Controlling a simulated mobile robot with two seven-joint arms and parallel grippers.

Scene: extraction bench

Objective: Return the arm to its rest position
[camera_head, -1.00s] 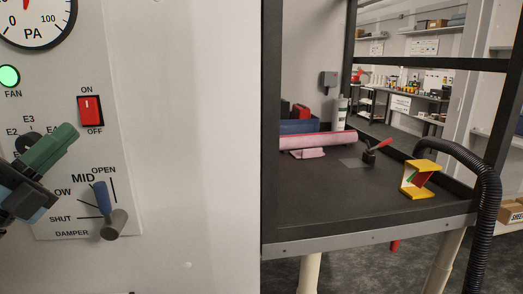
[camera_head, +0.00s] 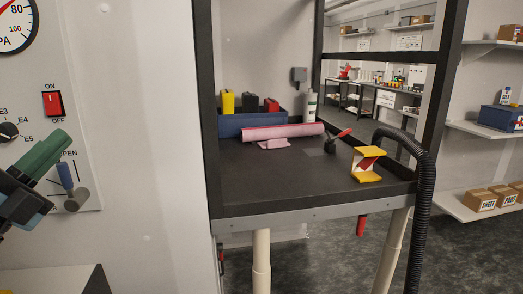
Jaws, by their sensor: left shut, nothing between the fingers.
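My left gripper (camera_head: 55,152) shows at the left edge, with green fingers pointing up and right. It is shut and empty. It is in front of the control panel (camera_head: 88,190) and partly hides its dial markings. The damper lever (camera_head: 66,178), with a blue grip and grey knob, is just right of and below the fingers; I cannot tell whether they touch. My right gripper is not in view.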

